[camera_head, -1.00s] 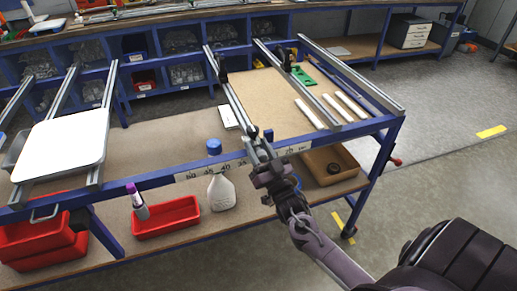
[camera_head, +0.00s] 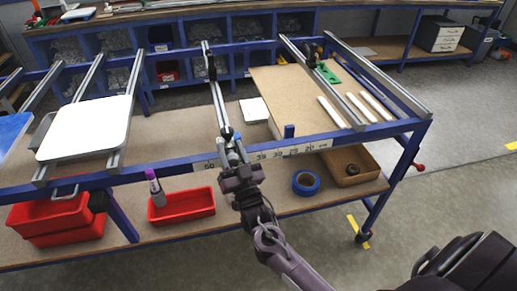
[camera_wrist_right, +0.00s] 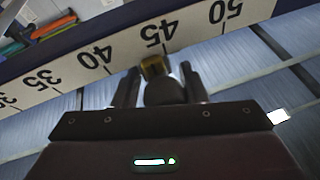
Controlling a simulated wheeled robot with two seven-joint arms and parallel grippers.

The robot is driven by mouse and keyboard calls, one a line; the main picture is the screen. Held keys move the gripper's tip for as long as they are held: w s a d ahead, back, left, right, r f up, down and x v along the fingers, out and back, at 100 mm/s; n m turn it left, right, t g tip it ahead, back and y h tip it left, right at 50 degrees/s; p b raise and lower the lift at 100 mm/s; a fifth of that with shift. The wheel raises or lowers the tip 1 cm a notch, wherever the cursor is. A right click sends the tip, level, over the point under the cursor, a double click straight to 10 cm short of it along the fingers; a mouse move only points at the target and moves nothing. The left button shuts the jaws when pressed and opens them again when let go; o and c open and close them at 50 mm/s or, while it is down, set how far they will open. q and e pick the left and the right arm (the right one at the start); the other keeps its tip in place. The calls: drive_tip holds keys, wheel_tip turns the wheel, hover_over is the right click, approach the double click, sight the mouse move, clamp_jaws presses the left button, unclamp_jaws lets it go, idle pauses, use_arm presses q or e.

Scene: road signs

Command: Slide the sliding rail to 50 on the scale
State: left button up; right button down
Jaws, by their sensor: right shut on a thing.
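The sliding rail (camera_head: 217,97) is a long grey metal bar across the blue frame of the table, with a black clamp near its far end. My right gripper (camera_head: 232,158) is at its near end, by the front beam. In the right wrist view my right gripper (camera_wrist_right: 160,88) is shut on a dark knob (camera_wrist_right: 165,90) of the rail. A small yellowish block above the knob lies just short of the 45 mark, on the 40 side. The white scale (camera_wrist_right: 130,50) shows 35, 40, 45 and 50. My left gripper is not in view.
A white board (camera_head: 85,128) lies over rails at the left. Another rail (camera_head: 322,82) and pale strips are on the right. A red bin (camera_head: 182,207) and a blue tape roll (camera_head: 306,183) sit on the lower shelf. The beam left of my gripper looks clear.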

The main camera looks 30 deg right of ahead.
drive_tip(key=a, duration=0.2)
drive_tip(key=w+a, duration=0.1)
drive_tip(key=a, duration=0.1)
drive_tip(key=a+b, duration=0.1)
drive_tip(key=a, duration=0.2)
drive_tip(key=shift+w, duration=0.3)
drive_tip(key=shift+d, duration=0.1)
drive_tip(key=c, duration=1)
unclamp_jaws()
drive_tip(key=shift+c, duration=0.2)
drive_tip(key=shift+s+f, duration=0.1)
drive_tip(key=shift+s, duration=0.1)
drive_tip(key=b, duration=0.2)
approach(206, 158)
wheel_tip(206, 158, up, 3)
drive_tip(key=shift+w+r, duration=0.1)
